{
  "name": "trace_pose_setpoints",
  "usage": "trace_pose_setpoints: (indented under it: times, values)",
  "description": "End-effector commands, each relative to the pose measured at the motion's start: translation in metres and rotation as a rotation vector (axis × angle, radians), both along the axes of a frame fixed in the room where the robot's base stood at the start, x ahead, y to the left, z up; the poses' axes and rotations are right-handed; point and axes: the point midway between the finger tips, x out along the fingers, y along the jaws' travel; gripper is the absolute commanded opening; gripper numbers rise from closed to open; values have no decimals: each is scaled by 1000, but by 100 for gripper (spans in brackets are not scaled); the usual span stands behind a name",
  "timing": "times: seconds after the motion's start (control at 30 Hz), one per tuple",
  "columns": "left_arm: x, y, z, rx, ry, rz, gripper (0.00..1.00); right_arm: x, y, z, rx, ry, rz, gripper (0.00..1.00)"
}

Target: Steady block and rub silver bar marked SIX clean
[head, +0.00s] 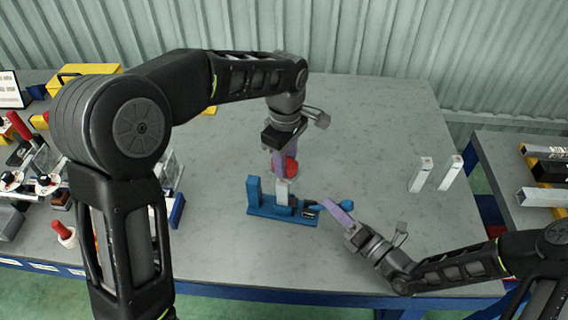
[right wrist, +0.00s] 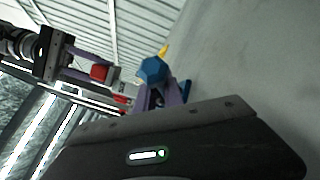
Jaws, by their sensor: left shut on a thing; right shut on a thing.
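A blue holding block (head: 297,215) with an upright post stands mid-table. A pale silver bar (head: 283,193) stands upright in it; no marking is readable. My left gripper (head: 281,168) points down above the bar, shut on a red piece (head: 291,166). The red piece (right wrist: 99,72) also shows between its purple fingers in the right wrist view, at or close against a pale part. Contact with the bar is unclear. My right gripper (head: 340,212) is low at the block's right end, shut on the blue knob (head: 346,205), which shows in the right wrist view (right wrist: 153,70).
A side table (head: 530,175) with bars lies beyond a gap. Clutter, including a red-topped tool (head: 20,126) and a yellow case (head: 85,73), fills the left. The back middle is clear.

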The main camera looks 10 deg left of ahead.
Motion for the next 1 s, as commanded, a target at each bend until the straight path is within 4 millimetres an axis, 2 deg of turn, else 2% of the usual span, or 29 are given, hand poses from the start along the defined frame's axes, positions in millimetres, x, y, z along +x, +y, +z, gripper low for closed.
trace_pose_setpoints:
  times: [0.37, 0.47, 1.0]
  values:
    - [-36, 0, 1, 0, 1, 0, 0, 1, 0, 2, 4, -4, -1, 0]
    - [-33, -1, 18, -2, -5, 1, 0, 1, 0, 2, 4, -4, -1, 0]
    - [-33, -1, 65, 0, -1, 0, 0, 1, 0, 2, 3, -3, -1, 0]
